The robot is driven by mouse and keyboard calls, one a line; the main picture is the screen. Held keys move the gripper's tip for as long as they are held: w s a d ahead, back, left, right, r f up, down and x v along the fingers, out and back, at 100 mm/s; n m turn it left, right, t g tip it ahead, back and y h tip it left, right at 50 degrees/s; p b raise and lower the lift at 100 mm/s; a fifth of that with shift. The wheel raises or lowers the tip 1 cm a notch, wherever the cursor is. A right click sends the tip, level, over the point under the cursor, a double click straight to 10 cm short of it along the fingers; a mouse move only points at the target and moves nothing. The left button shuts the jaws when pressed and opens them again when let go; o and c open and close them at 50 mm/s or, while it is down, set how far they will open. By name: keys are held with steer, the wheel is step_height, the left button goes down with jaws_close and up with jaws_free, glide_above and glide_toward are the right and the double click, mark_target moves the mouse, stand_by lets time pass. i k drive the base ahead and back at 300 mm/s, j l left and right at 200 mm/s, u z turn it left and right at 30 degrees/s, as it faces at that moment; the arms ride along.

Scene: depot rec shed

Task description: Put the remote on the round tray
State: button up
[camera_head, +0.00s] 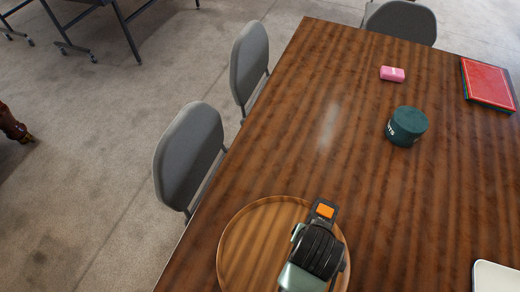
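The round wooden tray (238,246) lies on the brown table at the bottom of the view, and part of it is hidden by my arm. My gripper (322,213) is over the tray's right part, seen from above and behind. A dark piece with an orange square shows at its far end; I cannot tell whether this is part of my gripper or something held. The fingertips are not clearly seen, so whether they are open or shut does not show. I cannot make out a remote anywhere with certainty.
A white-topped object (496,278) is cut off at lower right. Grey chairs (190,150) stand along the left edge. The table's middle is clear.

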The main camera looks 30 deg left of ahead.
mark_target(284, 259)
steer(key=l+u, duration=0.1)
steer(key=u, duration=0.35)
steer(key=l+u, duration=0.1)
steer(key=u, duration=0.3)
steer(key=k+l+u, duration=0.1)
steer(key=u, duration=0.35)
steer(key=k+l+u, duration=0.1)
steer(key=k+l, duration=0.1)
steer(key=k, duration=0.05)
